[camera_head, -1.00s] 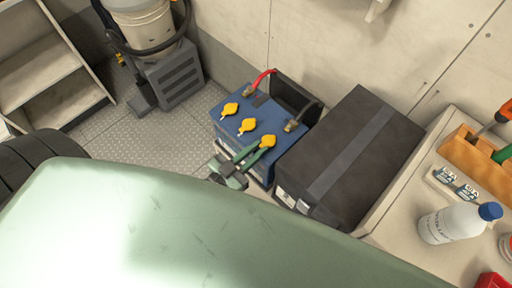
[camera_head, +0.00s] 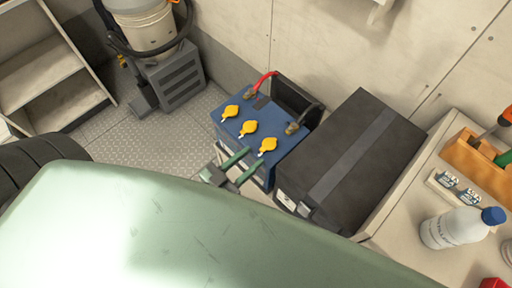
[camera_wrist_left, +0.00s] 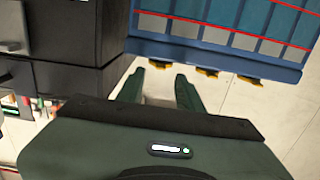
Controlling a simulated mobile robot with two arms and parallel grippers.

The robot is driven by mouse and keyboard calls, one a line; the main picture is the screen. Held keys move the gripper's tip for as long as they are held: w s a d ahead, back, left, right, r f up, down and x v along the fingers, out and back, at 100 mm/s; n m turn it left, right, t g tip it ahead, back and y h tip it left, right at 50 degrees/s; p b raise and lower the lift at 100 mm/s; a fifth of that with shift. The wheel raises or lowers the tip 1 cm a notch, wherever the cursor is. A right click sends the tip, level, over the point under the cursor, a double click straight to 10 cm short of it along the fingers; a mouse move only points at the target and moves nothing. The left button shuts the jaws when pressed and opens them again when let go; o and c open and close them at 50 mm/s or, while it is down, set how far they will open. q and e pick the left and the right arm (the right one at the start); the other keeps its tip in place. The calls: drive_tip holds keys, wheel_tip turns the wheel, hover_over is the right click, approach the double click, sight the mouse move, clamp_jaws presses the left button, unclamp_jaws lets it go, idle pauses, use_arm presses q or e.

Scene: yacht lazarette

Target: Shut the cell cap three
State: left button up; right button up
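The blue battery (camera_head: 228,132) stands on the floor with three yellow cell caps in a diagonal row on its top: a far-left cap (camera_head: 230,111), a middle cap (camera_head: 248,128) and a near-right cap (camera_head: 268,145). All three sit on the battery; no number shows on them. My left gripper (camera_head: 254,157) is open and empty, its green fingers just below and left of the near-right cap, apart from it. In the left wrist view the fingers (camera_wrist_left: 166,78) are spread with nothing between them; the battery (camera_wrist_left: 215,52) and parts of the yellow caps (camera_wrist_left: 246,78) lie beyond. My right gripper is out of view.
A black box (camera_head: 345,160) with a grey strap stands right beside the battery. Red and black cables (camera_head: 262,78) rise at the battery's back. A bench (camera_head: 400,215) with a white bottle (camera_head: 455,228) is at the right. Bare floor (camera_head: 130,135) lies left.

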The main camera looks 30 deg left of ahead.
use_arm(q)
drive_tip(key=shift+v, duration=2.35)
